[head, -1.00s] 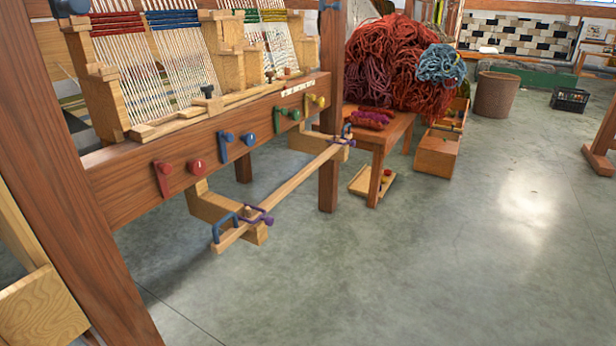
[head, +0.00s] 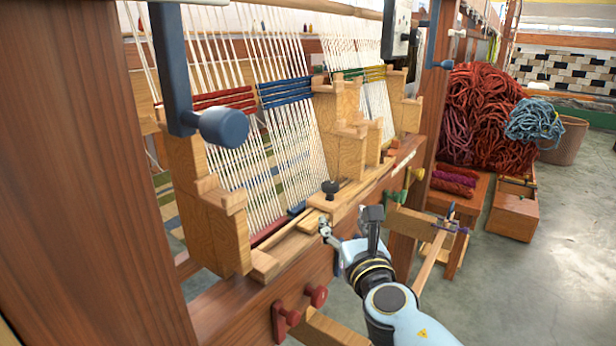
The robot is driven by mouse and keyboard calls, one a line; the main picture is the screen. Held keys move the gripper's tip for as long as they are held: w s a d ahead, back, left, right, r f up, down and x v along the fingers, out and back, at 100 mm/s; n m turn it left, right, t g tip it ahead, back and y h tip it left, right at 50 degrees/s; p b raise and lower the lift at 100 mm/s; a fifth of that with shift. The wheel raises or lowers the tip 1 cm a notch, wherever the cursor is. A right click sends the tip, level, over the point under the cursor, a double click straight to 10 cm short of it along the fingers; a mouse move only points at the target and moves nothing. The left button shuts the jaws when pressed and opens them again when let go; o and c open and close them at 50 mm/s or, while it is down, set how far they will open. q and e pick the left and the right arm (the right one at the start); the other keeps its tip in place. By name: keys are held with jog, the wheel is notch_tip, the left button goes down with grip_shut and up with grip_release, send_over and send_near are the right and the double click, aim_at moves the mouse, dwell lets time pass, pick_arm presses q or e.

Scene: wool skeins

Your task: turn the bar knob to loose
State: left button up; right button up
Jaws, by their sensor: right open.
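A black knob (head: 331,188), which I take to be the bar knob, stands on the pale wooden bar (head: 290,245) along the loom's front ledge. I cannot read any loose or tight marking by it. My right gripper (head: 347,225) is open and empty, just in front of and below the knob in the picture, apart from it as far as I can tell. Its arm comes in from the bottom right and hides part of the loom's front beam. My left gripper is not in view.
Stepped wooden blocks (head: 338,115) stand between the warp threads. Red knobs (head: 316,295) sit on the front beam. Red wool (head: 485,115) is piled behind right. The grey floor (head: 560,260) at right is clear.

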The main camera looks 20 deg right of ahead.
aim_at(332, 192)
jog(key=x, duration=0.3)
jog(key=r+x, duration=0.1)
jog(key=x, duration=0.2)
jog(key=r+x, duration=0.1)
jog(key=x, duration=0.3)
jog(key=shift+w, duration=0.1)
jog(key=shift+w+d, duration=0.15)
jog(key=shift+w, duration=0.35)
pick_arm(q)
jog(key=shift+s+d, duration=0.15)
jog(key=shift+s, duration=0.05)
pick_arm(e)
jog(key=c, duration=1.2)
pick_arm(q)
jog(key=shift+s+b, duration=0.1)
jog(key=shift+b, duration=0.2)
